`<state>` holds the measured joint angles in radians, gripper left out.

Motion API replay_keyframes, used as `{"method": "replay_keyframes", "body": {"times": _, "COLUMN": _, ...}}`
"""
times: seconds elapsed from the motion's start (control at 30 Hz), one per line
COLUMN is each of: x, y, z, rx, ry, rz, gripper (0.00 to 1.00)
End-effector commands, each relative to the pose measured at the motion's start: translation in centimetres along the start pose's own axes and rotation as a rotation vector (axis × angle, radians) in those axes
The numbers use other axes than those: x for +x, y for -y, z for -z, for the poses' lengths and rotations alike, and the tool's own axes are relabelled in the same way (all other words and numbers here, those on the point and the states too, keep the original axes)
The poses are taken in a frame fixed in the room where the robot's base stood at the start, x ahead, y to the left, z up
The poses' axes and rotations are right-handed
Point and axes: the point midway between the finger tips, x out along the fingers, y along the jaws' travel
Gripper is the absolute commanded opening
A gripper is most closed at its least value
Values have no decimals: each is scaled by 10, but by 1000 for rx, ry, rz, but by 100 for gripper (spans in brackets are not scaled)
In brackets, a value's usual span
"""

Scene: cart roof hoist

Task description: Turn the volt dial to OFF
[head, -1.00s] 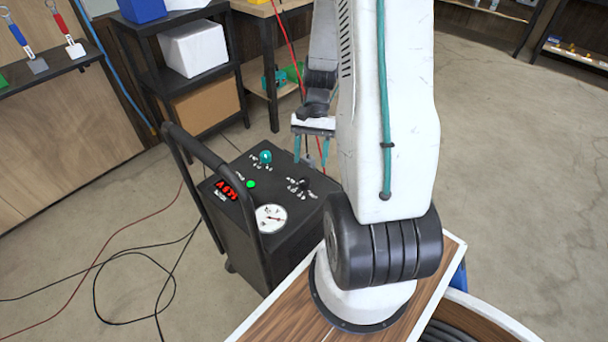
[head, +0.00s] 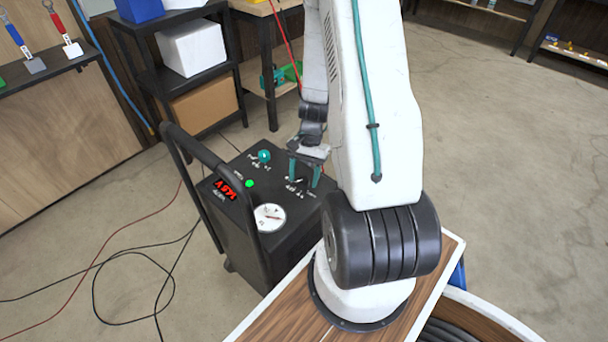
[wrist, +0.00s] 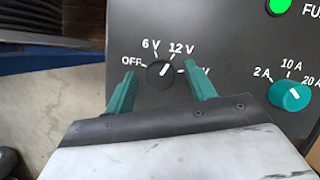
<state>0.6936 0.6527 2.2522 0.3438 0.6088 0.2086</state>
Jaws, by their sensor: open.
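The volt dial (wrist: 160,74) is a small black knob with a white pointer line, on the black top panel of the wheeled cart (head: 236,220). In the wrist view the labels OFF, 6 V and 12 V sit around it, and a fourth label is mostly hidden by a finger. The pointer line aims up and right, toward 12 V. My gripper (wrist: 162,90) is open, its two teal fingers on either side of the dial; I cannot tell whether they touch it. In the head view my gripper (head: 304,174) is over the panel's far right part, and the dial is mostly hidden.
A teal amp dial (wrist: 290,95) marked 2 A, 10 A, 20 A sits beside it on the panel. A green light (head: 250,183), red display (head: 228,189), round gauge (head: 269,217) and black handle (head: 195,147) are nearer. Cables (head: 130,255) lie on the floor at left.

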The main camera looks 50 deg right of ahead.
Motion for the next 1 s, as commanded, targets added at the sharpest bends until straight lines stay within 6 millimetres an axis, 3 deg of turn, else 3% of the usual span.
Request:
{"method": "replay_keyframes", "body": {"times": 0.13, "x": 0, "y": 0, "z": 0, "rx": 0, "ry": 0, "rz": 0, "gripper": 55}}
{"method": "replay_keyframes", "body": {"times": 0.3, "x": 0, "y": 0, "z": 0, "rx": 0, "ry": 0, "rz": 0, "gripper": 10}}
{"method": "replay_keyframes", "body": {"times": 0.67, "x": -1, "y": 1, "z": 0, "rx": -36, "ry": -1, "rz": -15, "gripper": 10}}
{"method": "replay_keyframes", "body": {"times": 1.0, "x": -1, "y": 3, "z": 0, "rx": -243, "ry": -1, "rz": -101, "gripper": 10}}
